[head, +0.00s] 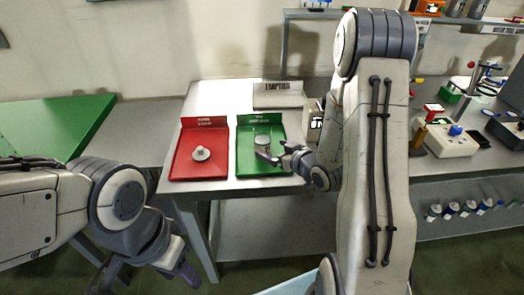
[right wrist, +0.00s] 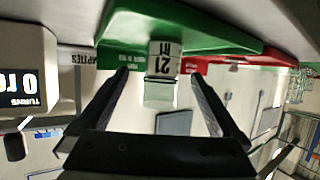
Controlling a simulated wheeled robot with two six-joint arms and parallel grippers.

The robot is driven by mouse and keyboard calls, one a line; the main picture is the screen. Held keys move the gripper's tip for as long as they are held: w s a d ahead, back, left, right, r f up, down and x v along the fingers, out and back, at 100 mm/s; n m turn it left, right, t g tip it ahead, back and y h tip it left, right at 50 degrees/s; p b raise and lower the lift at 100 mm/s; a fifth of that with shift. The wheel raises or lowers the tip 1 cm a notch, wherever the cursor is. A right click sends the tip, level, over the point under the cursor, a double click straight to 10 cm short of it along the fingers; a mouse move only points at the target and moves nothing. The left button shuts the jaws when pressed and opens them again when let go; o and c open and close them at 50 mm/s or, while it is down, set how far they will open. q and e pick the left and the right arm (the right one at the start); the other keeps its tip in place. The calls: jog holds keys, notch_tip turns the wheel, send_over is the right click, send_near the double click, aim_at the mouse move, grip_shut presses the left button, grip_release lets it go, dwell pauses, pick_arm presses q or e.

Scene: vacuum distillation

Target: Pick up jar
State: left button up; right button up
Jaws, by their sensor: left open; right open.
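A small jar (head: 262,141) stands in the green tray (head: 245,166) on the table. In the right wrist view the jar (right wrist: 162,66), with a white label reading 21, appears upside down between my open right fingers, with space visible on either side. My right gripper (head: 271,153) is open at the front right of the jar; part of the jar is hidden behind it in the head view. My left gripper (head: 185,268) is open and empty, low in front of the table's left side, away from the jar.
A red tray (head: 183,167) left of the green one holds a small pale grey knobbed object (head: 201,153). A grey sign reading EMPTIES (head: 278,88) is behind the green tray. A box with a TURNS display (right wrist: 22,88) is beside my right gripper. Instruments crowd the right bench.

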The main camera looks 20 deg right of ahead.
aim_at(267, 147)
jog(key=p+x, duration=0.1)
jog(key=x, duration=0.5)
jog(key=shift+w+a, duration=0.2)
jog(key=shift+a, duration=0.05)
jog(key=shift+f, duration=0.1)
jog(key=c, duration=1.5)
grip_shut()
jog(key=shift+r, duration=0.25)
